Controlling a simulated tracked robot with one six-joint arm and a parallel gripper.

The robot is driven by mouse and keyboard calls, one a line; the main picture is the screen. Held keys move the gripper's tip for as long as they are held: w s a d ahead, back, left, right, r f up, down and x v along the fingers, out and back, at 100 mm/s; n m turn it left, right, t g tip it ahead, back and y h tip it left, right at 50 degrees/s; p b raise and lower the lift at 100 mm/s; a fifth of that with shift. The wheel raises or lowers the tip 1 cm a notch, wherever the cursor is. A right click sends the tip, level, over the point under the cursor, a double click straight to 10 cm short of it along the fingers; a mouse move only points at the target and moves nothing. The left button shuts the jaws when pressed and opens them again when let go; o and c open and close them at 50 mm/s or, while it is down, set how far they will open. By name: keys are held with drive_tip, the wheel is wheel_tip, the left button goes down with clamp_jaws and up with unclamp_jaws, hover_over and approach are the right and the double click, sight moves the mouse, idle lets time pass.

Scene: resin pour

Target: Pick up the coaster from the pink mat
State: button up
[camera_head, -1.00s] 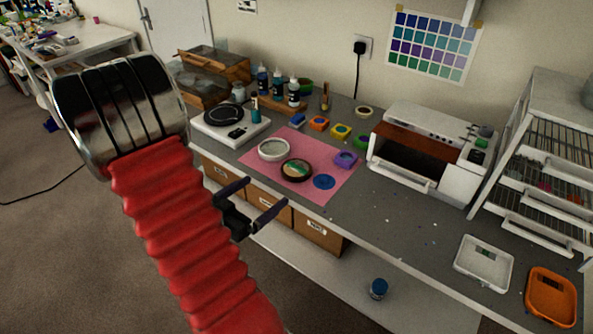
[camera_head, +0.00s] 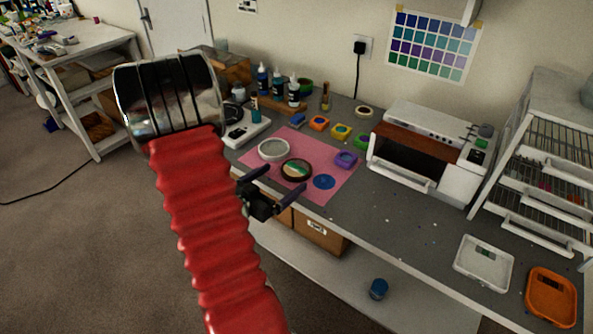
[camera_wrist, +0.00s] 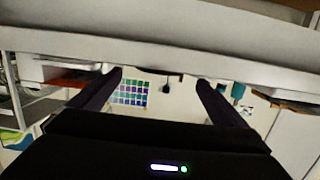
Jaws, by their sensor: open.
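The pink mat (camera_head: 322,193) lies on the grey worktop. A round dark-rimmed piece with a green and cream face (camera_head: 296,170) lies on it and looks like the coaster. A flat blue disc (camera_head: 324,182) lies to its right, a white round dish (camera_head: 274,150) to its upper left, and a purple square piece (camera_head: 346,159) at the mat's right edge. My gripper (camera_head: 286,177) is open and empty at the worktop's front edge, apart from the coaster. In the wrist view my two fingers (camera_wrist: 160,77) are spread with nothing between them; the coaster does not show there.
A turntable-like white device (camera_head: 243,131) stands left of the mat, bottles (camera_head: 278,88) behind it. A white printer-like machine (camera_head: 431,145) and a wire rack (camera_head: 548,165) stand to the right. White (camera_head: 485,262) and orange (camera_head: 551,297) trays lie front right. The worktop before the machine is mostly clear.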

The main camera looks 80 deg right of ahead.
sight(292, 172)
drive_tip(key=shift+d, duration=0.15)
drive_tip(key=shift+x, duration=2.5)
drive_tip(key=shift+s+f, duration=0.1)
drive_tip(key=c, duration=1.2)
drive_tip(key=shift+o, duration=0.2)
drive_tip(key=shift+r, duration=0.2)
wheel_tip(292, 172, up, 10)
drive_tip(key=shift+f, duration=0.2)
